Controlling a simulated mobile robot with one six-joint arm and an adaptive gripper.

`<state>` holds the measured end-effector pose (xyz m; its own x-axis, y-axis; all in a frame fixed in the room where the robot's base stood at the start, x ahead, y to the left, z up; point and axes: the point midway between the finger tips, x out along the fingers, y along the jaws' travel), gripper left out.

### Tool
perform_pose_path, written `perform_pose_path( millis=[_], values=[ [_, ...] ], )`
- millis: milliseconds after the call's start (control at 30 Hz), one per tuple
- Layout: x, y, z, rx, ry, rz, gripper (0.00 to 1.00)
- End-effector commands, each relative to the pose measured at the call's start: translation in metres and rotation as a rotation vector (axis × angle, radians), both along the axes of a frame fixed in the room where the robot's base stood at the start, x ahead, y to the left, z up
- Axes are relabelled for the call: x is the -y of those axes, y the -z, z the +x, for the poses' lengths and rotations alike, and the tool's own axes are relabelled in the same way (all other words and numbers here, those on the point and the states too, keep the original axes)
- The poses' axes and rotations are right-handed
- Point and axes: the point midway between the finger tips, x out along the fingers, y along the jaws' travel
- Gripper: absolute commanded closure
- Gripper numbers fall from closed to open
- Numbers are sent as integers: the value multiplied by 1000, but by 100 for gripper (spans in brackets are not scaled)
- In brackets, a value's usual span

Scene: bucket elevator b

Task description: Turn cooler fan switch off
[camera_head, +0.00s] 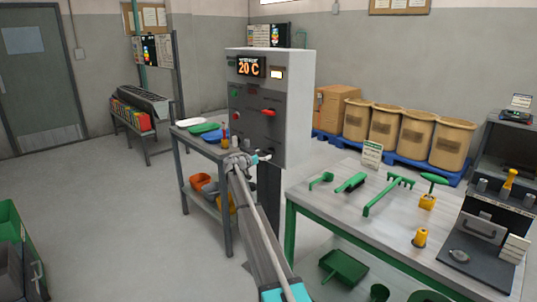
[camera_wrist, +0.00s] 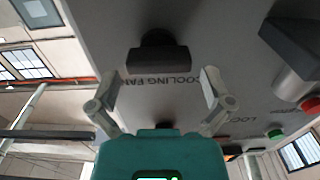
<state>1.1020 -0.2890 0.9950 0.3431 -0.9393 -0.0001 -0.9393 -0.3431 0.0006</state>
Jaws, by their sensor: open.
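The control cabinet (camera_head: 291,105) stands on a post and shows 20 C on its display. My gripper (camera_wrist: 160,90) is open and empty. Its two fingers stand apart on either side of the lettering, with the knob just beyond their tips, and I see no contact. In the head view my gripper (camera_head: 249,158) is at the lower part of the cabinet's front; the fan knob is hard to make out there.
The panel also carries a red lever (camera_head: 268,112), a red button (camera_head: 236,115) and a green button (camera_head: 234,92). A bench (camera_head: 343,204) with green tools stands at right. A smaller table (camera_head: 187,147) with coloured items is behind my arm.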

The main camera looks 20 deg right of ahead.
Motion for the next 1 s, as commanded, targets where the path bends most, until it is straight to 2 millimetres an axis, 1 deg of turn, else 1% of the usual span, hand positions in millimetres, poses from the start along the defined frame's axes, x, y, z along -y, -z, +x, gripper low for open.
perform_pose_path(
  millis=[33,100,233,400,633,667,700,867,900,967,1000],
  values=[
    [7,0,3,0,1,0,0],
    [14,0,6,0,0,0,0],
    [22,0,8,0,0,0,0],
    [26,0,9,0,0,0,0],
    [27,0,9,0,0,0,0],
    [27,0,9,0,0,0,2],
    [27,0,9,0,0,0,9],
    [27,0,9,0,0,0,39],
    [27,0,9,0,-1,0,46],
    [27,0,9,0,-1,0,58],
    [30,0,10,0,-2,-1,59]
  ],
)
